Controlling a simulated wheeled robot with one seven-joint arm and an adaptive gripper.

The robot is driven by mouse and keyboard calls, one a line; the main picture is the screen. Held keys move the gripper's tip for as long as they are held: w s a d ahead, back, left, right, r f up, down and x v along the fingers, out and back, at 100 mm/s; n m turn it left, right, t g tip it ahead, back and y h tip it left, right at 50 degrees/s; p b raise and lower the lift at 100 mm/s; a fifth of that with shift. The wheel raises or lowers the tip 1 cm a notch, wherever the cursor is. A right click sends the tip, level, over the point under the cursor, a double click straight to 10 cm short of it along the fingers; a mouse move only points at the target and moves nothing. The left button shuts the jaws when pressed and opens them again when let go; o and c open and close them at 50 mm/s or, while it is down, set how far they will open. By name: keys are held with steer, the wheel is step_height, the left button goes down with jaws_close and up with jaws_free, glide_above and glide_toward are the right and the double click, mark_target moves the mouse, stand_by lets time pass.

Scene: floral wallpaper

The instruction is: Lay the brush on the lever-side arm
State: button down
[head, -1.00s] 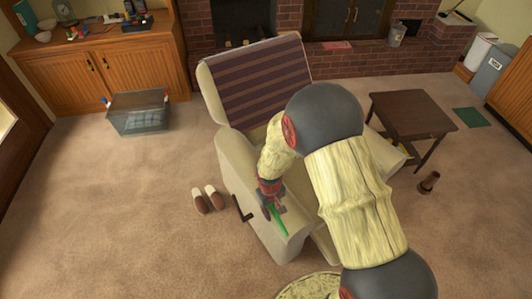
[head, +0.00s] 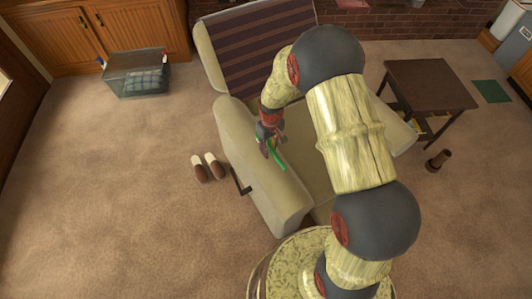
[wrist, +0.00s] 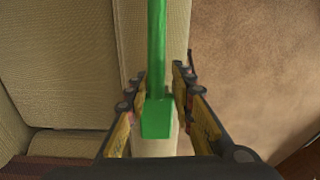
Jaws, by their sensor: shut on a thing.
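The green brush (head: 278,159) is held in my gripper (head: 268,146). In the wrist view the brush (wrist: 157,118) runs lengthwise between the two fingers (wrist: 159,78), its long part pointing up the picture. The cream recliner's lever-side arm (head: 262,183) is on the left in the head view, with the dark lever (head: 240,182) on its outer side. My gripper and the brush are over this arm, which also shows below the brush in the wrist view (wrist: 180,30). I cannot tell whether the brush touches it.
A pair of slippers (head: 208,167) lies on the carpet left of the recliner. A clear bin (head: 137,75) stands at the back left. A dark side table (head: 430,85) and a brown object (head: 438,160) are on the right.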

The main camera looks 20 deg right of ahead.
steer(key=w+f, duration=0.1)
steer(key=w+f+b, duration=0.1)
steer(key=w+f, duration=0.1)
steer(key=shift+a+f, duration=0.15)
steer(key=shift+f, duration=0.1)
steer(key=shift+w+f+b, duration=0.1)
steer(key=shift+f+b, duration=0.9)
steer(key=shift+f, duration=0.6)
steer(key=shift+f, duration=0.1)
steer(key=shift+f, duration=0.15)
steer(key=c, duration=1.5)
jaws_free()
steer(key=shift+c, duration=0.2)
